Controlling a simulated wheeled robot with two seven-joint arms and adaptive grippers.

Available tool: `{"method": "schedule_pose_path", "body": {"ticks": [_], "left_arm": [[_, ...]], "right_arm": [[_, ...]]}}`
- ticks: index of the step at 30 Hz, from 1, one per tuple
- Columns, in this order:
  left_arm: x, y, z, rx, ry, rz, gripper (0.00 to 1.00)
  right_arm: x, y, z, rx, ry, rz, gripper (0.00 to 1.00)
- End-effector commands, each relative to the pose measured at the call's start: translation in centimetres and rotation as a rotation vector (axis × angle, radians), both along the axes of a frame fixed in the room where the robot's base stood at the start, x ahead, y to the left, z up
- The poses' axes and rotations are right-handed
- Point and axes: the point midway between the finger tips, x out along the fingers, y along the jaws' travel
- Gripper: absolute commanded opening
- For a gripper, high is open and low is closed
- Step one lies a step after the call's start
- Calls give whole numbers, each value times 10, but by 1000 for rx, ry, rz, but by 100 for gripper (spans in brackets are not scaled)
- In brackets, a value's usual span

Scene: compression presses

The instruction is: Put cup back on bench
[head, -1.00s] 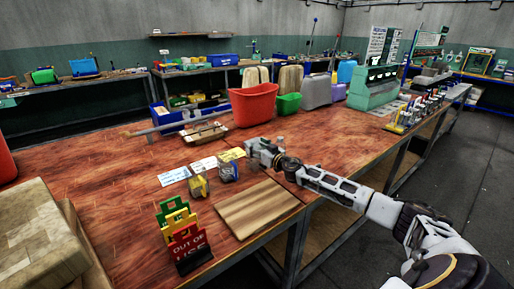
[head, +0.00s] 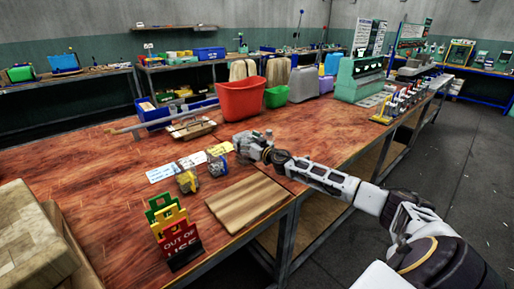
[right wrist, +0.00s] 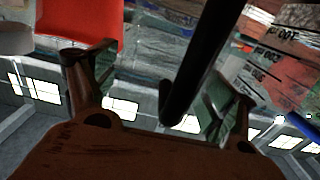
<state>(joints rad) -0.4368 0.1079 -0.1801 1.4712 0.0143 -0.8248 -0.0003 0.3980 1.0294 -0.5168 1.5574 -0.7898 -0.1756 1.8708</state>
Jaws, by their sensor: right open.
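I cannot clearly single out a cup. Two small cup-like containers stand on the wooden bench (head: 110,205) in the head view: one with yellow (head: 187,182) and one greyish-blue (head: 217,165). My right gripper (head: 246,146) is over the bench, just behind and right of the greyish container, in front of the red bin (head: 241,98). In the right wrist view, the right gripper's two fingers (right wrist: 155,95) stand apart, with a dark bar (right wrist: 190,75) across the view between them. No cup shows held. My left gripper is out of view.
A striped wooden board (head: 247,200) lies at the bench's front edge. Folding out-of-use signs (head: 178,240) stand left of it. Paper cards (head: 192,160) lie behind the containers. A green bin (head: 277,97) and a green machine (head: 360,78) are farther back. Bare bench lies left.

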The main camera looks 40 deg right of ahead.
Motion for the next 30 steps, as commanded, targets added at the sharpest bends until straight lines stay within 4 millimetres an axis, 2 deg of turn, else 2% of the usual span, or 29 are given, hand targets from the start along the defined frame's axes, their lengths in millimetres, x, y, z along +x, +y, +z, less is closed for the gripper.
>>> {"method": "schedule_pose_path", "body": {"ticks": [7, 18, 30], "left_arm": [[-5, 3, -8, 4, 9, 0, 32], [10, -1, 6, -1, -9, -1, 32], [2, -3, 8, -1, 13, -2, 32]], "right_arm": [[-7, -1, 0, 0, 1, -1, 85], [-25, -3, 0, 1, 1, -1, 85], [-43, -4, 0, 1, 1, -1, 85]]}}
